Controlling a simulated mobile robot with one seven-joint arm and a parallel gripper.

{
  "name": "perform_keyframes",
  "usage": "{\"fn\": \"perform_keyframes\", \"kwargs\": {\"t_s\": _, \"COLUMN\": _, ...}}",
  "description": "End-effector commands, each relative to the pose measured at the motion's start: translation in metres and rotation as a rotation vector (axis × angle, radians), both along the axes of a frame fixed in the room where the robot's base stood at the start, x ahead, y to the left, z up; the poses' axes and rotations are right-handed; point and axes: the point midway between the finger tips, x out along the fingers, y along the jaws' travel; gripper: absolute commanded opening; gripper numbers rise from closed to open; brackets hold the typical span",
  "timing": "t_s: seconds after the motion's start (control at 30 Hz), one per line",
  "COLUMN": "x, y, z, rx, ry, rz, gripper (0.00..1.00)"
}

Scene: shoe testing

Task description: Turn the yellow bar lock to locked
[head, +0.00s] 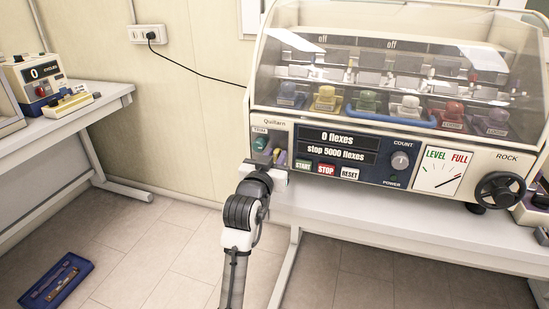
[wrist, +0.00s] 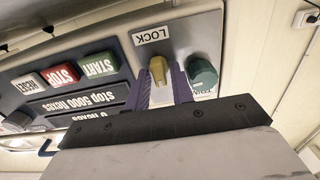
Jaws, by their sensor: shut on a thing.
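The yellow bar lock (wrist: 158,68) is on the front panel of the flex machine (head: 330,150), beside a label reading LOCK (wrist: 151,36). In the wrist view my gripper (wrist: 161,84) has its two purple fingers on either side of the yellow bar, shut on it. The bar's long side runs roughly along the fingers, toward the label, slightly tilted. Its base is partly hidden by the fingers. In the head view my gripper (head: 281,158) is at the panel's left end and mostly hides the lock.
A green knob (wrist: 203,74) sits close beside the fingers. START (wrist: 100,65), STOP (wrist: 61,75) and RESET (wrist: 27,85) buttons are on the other side. A clear cover (head: 380,70) is over the shoes. A handwheel (head: 500,190) is at the far right.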

Motion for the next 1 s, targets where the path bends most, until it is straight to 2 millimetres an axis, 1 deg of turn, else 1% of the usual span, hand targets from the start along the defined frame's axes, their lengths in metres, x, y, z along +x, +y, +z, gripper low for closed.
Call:
{"fn": "perform_keyframes", "kwargs": {"t_s": 0.17, "x": -0.0002, "y": -0.0007, "z": -0.0024, "rx": 0.035, "ry": -0.01, "rz": -0.001, "gripper": 0.01}}
{"fn": "perform_keyframes", "kwargs": {"t_s": 0.37, "x": -0.0004, "y": -0.0012, "z": -0.0047, "rx": 0.138, "ry": -0.046, "rz": -0.001, "gripper": 0.01}}
{"fn": "perform_keyframes", "kwargs": {"t_s": 1.0, "x": -0.0013, "y": -0.0033, "z": -0.0066, "rx": 0.7, "ry": -0.227, "rz": -0.001, "gripper": 0.01}}
